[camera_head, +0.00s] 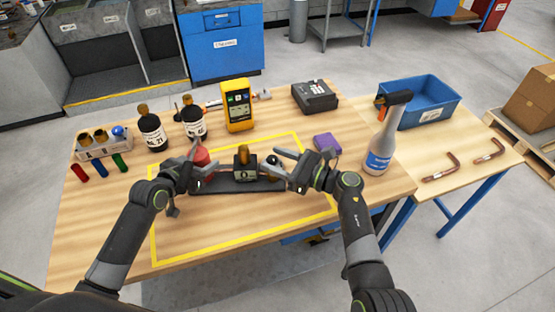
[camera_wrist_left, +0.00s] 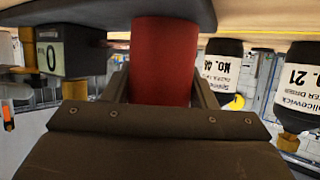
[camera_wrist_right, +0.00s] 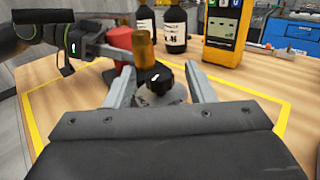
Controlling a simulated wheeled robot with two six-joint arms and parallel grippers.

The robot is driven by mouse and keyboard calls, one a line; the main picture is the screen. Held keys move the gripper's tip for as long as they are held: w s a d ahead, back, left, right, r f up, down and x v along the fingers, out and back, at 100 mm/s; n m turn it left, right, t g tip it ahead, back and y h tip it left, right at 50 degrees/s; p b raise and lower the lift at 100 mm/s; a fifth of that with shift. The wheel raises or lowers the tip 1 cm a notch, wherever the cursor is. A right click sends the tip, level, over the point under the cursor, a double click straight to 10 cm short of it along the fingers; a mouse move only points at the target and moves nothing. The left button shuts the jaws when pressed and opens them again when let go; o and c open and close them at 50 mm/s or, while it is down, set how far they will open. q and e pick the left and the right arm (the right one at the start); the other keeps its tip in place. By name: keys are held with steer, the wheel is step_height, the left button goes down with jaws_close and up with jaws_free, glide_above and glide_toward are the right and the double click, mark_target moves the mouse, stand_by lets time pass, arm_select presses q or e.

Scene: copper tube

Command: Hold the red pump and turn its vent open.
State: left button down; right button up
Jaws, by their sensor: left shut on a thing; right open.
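The red pump has a red cylinder (camera_head: 204,157) at its left end, a dark base plate (camera_head: 237,187), a dark block with a "0" (camera_head: 243,170) and an amber cap on top (camera_wrist_right: 143,48). It stands inside the yellow outline. My left gripper (camera_head: 198,172) is shut on the red cylinder, which fills the space between its fingers in the left wrist view (camera_wrist_left: 162,60). A black knob with a white mark (camera_wrist_right: 158,78) sits at the pump's right end. My right gripper (camera_wrist_right: 160,82) is open, its fingers either side of the knob with visible gaps.
Two dark bottles (camera_head: 152,133) and a yellow meter (camera_head: 238,110) stand behind the pump. A purple box (camera_head: 327,142) and a spray bottle (camera_head: 380,150) are at the right. A tube rack (camera_head: 104,148) is at the left. The front of the outlined area is clear.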

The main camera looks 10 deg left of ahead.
steer(key=c, duration=1)
steer(key=shift+o, duration=0.2)
steer(key=shift+w+f+n+g, duration=0.15)
steer(key=shift+n+g, duration=0.75)
steer(key=shift+g, duration=0.5)
steer(key=shift+w+r+n+g, duration=0.15)
steer(key=shift+n+g, duration=0.75)
steer(key=shift+g, duration=0.5)
steer(key=shift+f+n+g, duration=0.1)
steer(key=shift+n+g, duration=0.4)
steer(key=shift+g, duration=0.3)
steer(key=o, duration=1)
steer(key=shift+c, duration=0.2)
steer(key=shift+w+d, duration=0.2)
steer(key=shift+d, duration=1.05)
steer(key=shift+w+d, duration=0.15)
steer(key=shift+d, duration=1.1)
steer(key=shift+w+d, duration=0.2)
steer(key=shift+d, duration=1.05)
